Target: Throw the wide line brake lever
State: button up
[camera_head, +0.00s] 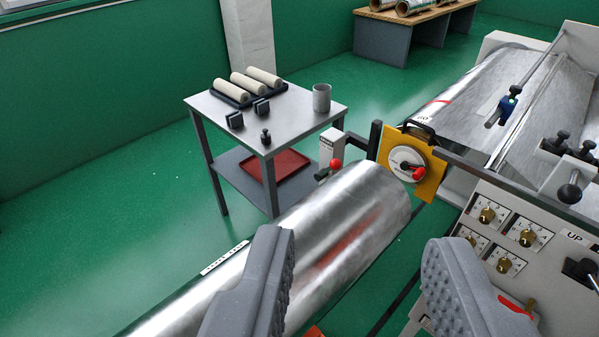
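No readable label marks the wide line brake lever, so I cannot tell which control it is. A red-ball lever (336,165) stands on a small pale box behind the large foil roll (340,235). A red-handled dial (407,164) sits on a yellow plate (428,185) at the roll's far right end. Another red part (516,307) on the right panel is partly hidden by my right finger. My gripper (355,243) is open and empty, its fingers wide apart in front of the roll. The red-ball lever and dial are beyond the fingertips.
A control panel (545,243) with several brass knobs and a black lever (583,268) stands at right. Rollers and a metal sheet (470,98) lie behind it. A grey cart (293,128) with rolls, a cup (321,98) and red tray (277,174) stands left of centre. Green floor is clear at left.

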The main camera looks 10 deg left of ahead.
aim_at(335, 163)
jog(key=k, duration=0.6)
jog(key=z, duration=0.65)
jog(key=i, duration=0.85)
jog(key=z, duration=0.5)
jog(key=i, duration=1.05)
jog(key=u, duration=0.4)
